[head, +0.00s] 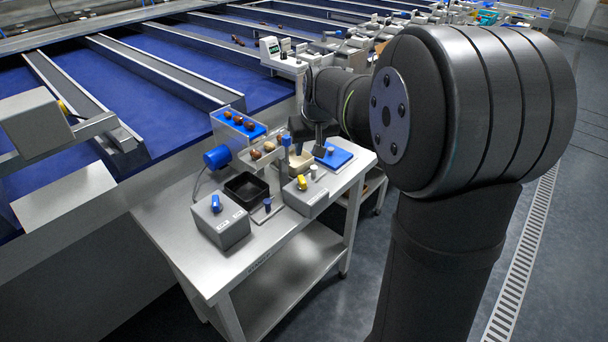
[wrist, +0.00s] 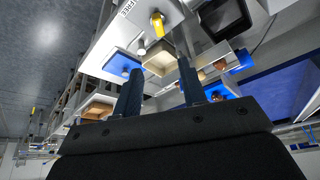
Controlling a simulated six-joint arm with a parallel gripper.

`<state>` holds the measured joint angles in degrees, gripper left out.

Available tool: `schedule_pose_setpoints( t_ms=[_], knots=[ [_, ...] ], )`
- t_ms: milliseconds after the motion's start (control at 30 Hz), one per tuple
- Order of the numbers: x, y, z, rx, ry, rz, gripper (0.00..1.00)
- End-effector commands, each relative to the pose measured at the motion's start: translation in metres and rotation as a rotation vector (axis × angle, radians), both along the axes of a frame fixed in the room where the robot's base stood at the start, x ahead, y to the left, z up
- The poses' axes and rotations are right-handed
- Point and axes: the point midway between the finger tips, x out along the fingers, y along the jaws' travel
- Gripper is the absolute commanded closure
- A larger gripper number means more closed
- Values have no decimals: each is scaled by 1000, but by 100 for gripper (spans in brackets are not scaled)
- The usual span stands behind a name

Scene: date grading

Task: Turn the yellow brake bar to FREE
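The yellow brake bar (head: 302,182) sits on a grey box (head: 306,202) at the front right of the steel bench. In the wrist view the yellow bar (wrist: 158,22) shows at the top, beyond my fingertips, with the word FREE (wrist: 127,8) printed on the box beside it. Which label the bar points to is too small to tell. My gripper (head: 309,150) hangs above the back right of the bench, behind the bar and apart from it. In the wrist view the two fingers of my gripper (wrist: 160,90) stand wide apart with nothing held between them.
A box with a blue knob (head: 216,204) stands at the front left of the bench. A black bin (head: 247,187), a blue pad (head: 335,156) and a blue rack (head: 236,124) holding dates are close by. A small grey post (head: 314,171) stands beside the yellow bar.

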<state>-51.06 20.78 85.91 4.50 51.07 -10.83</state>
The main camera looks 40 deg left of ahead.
Motion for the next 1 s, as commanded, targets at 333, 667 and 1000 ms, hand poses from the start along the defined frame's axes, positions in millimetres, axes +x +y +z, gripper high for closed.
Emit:
schedule_pose_setpoints(
  t_ms=[333,667,1000],
  knots=[
    [13,24,-70,-6,1,3,62],
    [25,44,-125,-5,0,4,62],
    [30,52,-145,-3,-3,4,62]
  ],
)
